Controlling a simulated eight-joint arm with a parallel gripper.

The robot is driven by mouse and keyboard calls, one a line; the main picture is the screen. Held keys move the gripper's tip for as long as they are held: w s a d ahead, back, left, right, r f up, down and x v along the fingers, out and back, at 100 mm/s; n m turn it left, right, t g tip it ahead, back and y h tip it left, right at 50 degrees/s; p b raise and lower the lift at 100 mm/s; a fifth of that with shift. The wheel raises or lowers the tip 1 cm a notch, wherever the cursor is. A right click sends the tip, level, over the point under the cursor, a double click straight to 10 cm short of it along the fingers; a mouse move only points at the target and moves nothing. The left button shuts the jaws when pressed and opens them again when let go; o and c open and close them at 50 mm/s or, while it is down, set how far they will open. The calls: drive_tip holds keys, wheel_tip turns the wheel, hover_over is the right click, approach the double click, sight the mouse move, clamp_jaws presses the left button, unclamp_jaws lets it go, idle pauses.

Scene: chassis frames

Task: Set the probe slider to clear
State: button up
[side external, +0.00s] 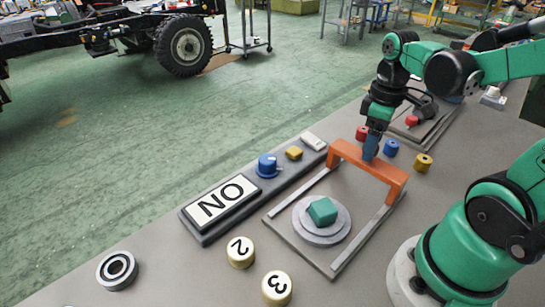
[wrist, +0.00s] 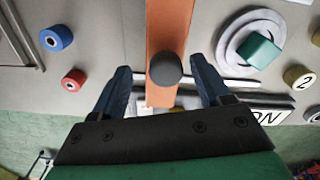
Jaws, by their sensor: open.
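An orange bridge (side external: 384,172) spans two pale rails on a grey plate (side external: 290,232). It sits toward the far end of the rails, beyond a round grey disc (side external: 301,229) bearing a green block (side external: 322,211). The orange bridge (wrist: 168,30) also shows in the wrist view, with a round dark knob (wrist: 165,69) on it. My gripper (side external: 371,150) points down at the bridge's top bar. In the wrist view my gripper (wrist: 160,66) is open, its blue fingers on either side of the knob with visible gaps. The fingers hide the knob in the side view.
A panel left of the rails holds an ON sign (side external: 221,202), a blue knob (side external: 267,166), a yellow button (side external: 294,153) and a white switch (side external: 314,141). Red (side external: 362,133), blue (side external: 391,147) and yellow (side external: 423,163) spools stand close behind the bridge.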

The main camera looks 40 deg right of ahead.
drive_tip(key=shift+r, duration=2.8)
drive_tip(key=w+a+f+m+t, duration=0.1)
drive_tip(key=w+a+m+t, duration=0.2)
drive_tip(key=a, duration=0.7)
drive_tip(key=w+t, duration=0.2)
drive_tip(key=t, duration=0.2)
drive_tip(key=shift+w+a+f, duration=0.3)
drive_tip(key=shift+w, duration=0.05)
